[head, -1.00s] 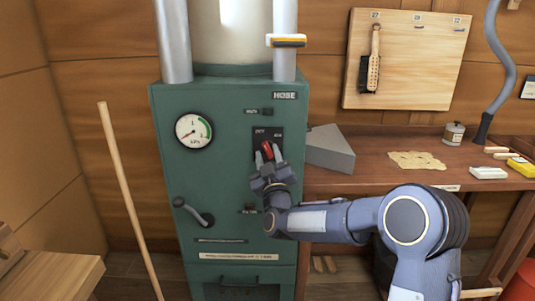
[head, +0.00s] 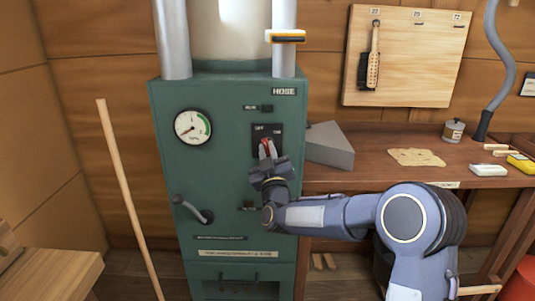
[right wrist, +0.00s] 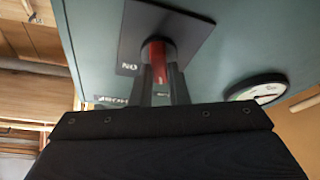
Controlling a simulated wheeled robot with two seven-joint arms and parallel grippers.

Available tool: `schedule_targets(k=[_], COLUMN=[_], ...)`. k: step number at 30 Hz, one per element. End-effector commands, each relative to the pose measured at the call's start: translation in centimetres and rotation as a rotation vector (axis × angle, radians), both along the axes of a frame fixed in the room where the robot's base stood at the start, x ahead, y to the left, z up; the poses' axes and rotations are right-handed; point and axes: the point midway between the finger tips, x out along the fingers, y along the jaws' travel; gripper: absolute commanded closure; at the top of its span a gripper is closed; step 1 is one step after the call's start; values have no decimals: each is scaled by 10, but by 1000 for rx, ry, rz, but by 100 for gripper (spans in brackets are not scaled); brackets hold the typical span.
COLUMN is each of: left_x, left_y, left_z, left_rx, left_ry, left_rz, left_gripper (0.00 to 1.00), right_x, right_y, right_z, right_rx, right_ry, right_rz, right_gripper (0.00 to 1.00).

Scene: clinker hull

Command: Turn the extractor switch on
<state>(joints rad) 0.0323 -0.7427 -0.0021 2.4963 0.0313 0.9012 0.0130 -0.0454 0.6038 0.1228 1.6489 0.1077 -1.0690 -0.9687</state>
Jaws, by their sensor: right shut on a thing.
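The extractor switch is a red handle (head: 266,144) on a dark plate (head: 275,130) lettered OFF and ON, on the front of the green extractor cabinet (head: 220,160). My right gripper (head: 267,153) is at the switch, its two fingers closed on the red handle. In the right wrist view the red handle (right wrist: 158,60) stands between the fingers (right wrist: 160,82), with the ON lettering visible on the plate (right wrist: 135,50). The fingers partly hide the handle. My left gripper is in neither view.
A round gauge (head: 193,127) and a crank handle (head: 193,209) are on the cabinet's left side. A broom-like wooden pole (head: 128,200) leans at the left. A workbench (head: 380,175) with a grey wedge block (head: 330,146) stands at the right.

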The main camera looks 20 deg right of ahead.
Motion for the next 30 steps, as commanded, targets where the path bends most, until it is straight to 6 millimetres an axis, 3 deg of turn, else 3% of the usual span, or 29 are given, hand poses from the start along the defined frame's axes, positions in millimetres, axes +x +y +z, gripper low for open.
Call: schedule_targets(k=[15, 30], left_x=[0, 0], left_y=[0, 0], left_z=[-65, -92], left_rx=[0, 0], left_ry=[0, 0], left_rz=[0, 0], left_gripper=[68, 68], right_x=[0, 1], right_y=[2, 2], right_z=[-5, -2], right_rx=[373, 791], right_ry=[-110, -228], right_rz=[1, 0], right_gripper=[100, 100])
